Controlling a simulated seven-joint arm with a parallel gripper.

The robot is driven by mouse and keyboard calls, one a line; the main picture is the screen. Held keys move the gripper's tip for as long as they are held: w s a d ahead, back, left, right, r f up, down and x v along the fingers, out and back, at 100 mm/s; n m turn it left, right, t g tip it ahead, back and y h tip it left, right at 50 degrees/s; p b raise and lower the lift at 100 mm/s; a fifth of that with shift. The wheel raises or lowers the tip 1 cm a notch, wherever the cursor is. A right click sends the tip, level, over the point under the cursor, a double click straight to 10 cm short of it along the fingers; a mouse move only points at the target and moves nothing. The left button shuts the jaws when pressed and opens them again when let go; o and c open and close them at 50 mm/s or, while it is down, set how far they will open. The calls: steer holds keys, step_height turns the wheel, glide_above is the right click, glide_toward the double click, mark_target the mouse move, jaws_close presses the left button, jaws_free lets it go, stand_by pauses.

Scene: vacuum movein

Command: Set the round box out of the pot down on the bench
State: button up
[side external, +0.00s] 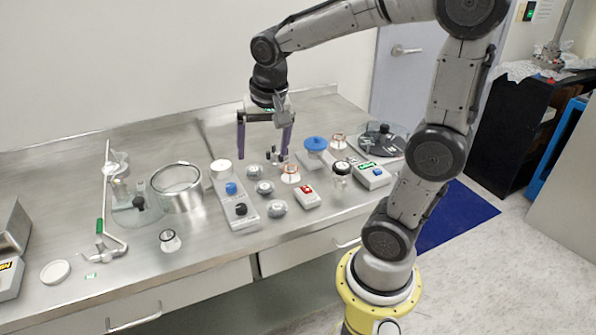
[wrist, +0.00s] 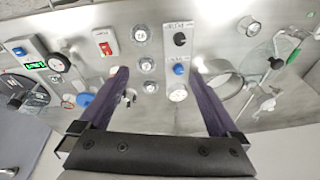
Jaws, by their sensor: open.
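The pot (side external: 183,200) is a shiny, open-topped steel cylinder on the bench (side external: 110,285), left of the middle in the side view. In the wrist view the pot (wrist: 214,70) is right of my fingers, partly hidden by the right one. I cannot make out a round box inside it; its inside is pale and small in both views. My gripper (side external: 262,156) is open and empty, pointing down above the back of the bench, to the right of the pot and higher. In the wrist view its two purple fingers (wrist: 159,72) are wide apart with nothing between them.
A grey box with blue and black knobs (side external: 236,205) stands just right of the pot. Several small round metal tins (side external: 277,208) lie farther right. A stand with a rod (side external: 104,205) is left of the pot. The bench's front left has free room around a white dish (side external: 55,271).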

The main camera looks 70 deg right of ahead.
steer(key=s+a+r+n+t+y, duration=0.1)
steer(key=s+a+n+t, duration=0.2)
steer(key=s+a+n, duration=0.5)
steer(key=s+n, duration=0.3)
steer(key=shift+s+a+y, duration=0.25)
steer(key=shift+s+y, duration=0.05)
steer(key=shift+s, duration=0.1)
steer(key=shift+r, duration=0.15)
stand_by(0.3)
